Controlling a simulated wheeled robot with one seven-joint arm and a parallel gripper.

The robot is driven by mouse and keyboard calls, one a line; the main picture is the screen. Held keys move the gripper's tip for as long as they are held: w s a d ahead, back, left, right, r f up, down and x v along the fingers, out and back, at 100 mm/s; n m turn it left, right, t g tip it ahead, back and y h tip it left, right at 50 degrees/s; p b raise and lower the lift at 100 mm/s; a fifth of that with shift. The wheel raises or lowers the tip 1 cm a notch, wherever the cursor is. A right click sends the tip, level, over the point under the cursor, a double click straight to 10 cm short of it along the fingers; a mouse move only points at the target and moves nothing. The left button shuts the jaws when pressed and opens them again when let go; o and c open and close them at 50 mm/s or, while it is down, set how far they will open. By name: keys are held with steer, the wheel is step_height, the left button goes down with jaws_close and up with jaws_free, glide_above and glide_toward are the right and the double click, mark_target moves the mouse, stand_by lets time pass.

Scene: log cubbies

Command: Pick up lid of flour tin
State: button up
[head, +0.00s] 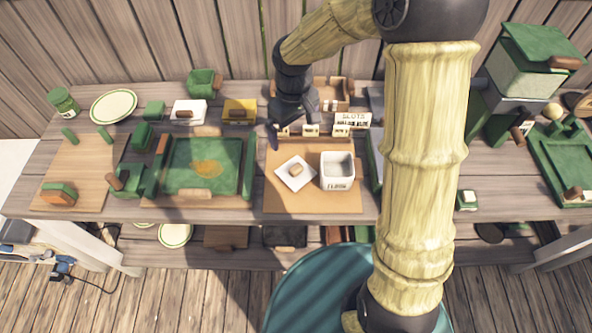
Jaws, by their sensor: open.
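The flour tin (338,182) is a white, square, open-topped box with dark lettering on its front. It stands on a tan board (290,202) near the middle of the table. The lid (287,180) is a flat white square with a wooden knob. It lies on the board to the left of the tin, turned like a diamond and apart from it. My gripper (283,128) is open, behind and above the lid, near the board's back edge. Its fingers are dark and partly hidden by the wrist. I see nothing held in it.
Behind the board stand a slotted wooden rack (348,90) and a "SLOTS" sign (353,119). A green tray (230,160) lies to the left. My arm hides part of the table right of the tin.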

steer(key=p, duration=0.2)
glide_toward(296, 167)
steer(key=f, duration=0.5)
steer(key=shift+a, duration=0.25)
steer(key=shift+f, duration=0.15)
steer(key=shift+d+f+p, duration=0.2)
steer(key=shift+f+p, duration=0.65)
steer(key=shift+f, duration=1.65)
steer(key=c, duration=0.8)
